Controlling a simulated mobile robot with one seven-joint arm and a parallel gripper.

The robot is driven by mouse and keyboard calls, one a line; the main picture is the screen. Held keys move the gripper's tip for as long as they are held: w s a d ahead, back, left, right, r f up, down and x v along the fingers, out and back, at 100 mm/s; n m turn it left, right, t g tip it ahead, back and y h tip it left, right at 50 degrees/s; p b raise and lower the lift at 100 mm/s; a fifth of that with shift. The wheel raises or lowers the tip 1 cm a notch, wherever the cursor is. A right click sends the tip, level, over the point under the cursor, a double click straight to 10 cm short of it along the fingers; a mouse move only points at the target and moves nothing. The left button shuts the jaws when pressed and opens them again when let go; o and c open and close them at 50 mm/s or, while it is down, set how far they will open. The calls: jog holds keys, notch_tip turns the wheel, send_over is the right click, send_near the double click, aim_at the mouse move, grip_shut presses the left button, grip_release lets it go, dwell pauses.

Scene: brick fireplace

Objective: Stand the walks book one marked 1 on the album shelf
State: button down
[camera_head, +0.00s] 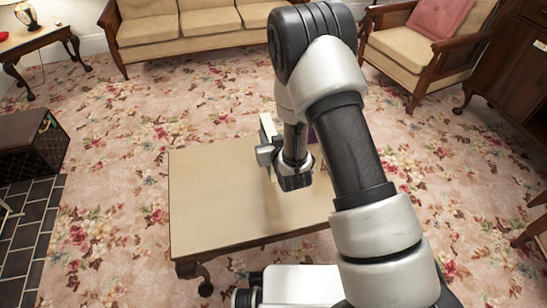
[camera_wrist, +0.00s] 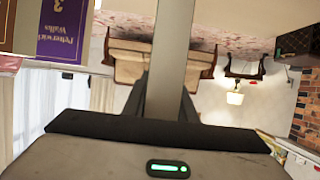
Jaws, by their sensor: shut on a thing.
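My gripper (camera_head: 290,168) is over the low wooden table, shut on a thin pale book (camera_head: 269,137) that stands on edge in it. In the wrist view the held book (camera_wrist: 179,45) is a plain grey-beige band between my two dark fingers (camera_wrist: 166,104); no number shows on it. A purple book marked 3 with "Walks" (camera_wrist: 66,30) shows upside down at the upper left of the wrist view, apart from my gripper. A bit of purple (camera_head: 313,134) shows behind my arm in the head view. I cannot make out the album shelf; my arm hides that part of the table.
The table (camera_head: 205,200) is bare on its left side and front. A sofa (camera_head: 190,25) and an armchair (camera_head: 420,40) stand at the back. A side table (camera_head: 40,42) with a lamp is at the far left, a dark box (camera_head: 30,145) below it. Flowered carpet surrounds the table.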

jog(key=shift+w+f+b, duration=0.1)
jog(key=shift+f+b, duration=0.55)
jog(key=shift+f, duration=2)
jog(key=c, duration=1.4)
grip_release()
jog(key=shift+f, duration=0.1)
jog(key=shift+c, duration=0.2)
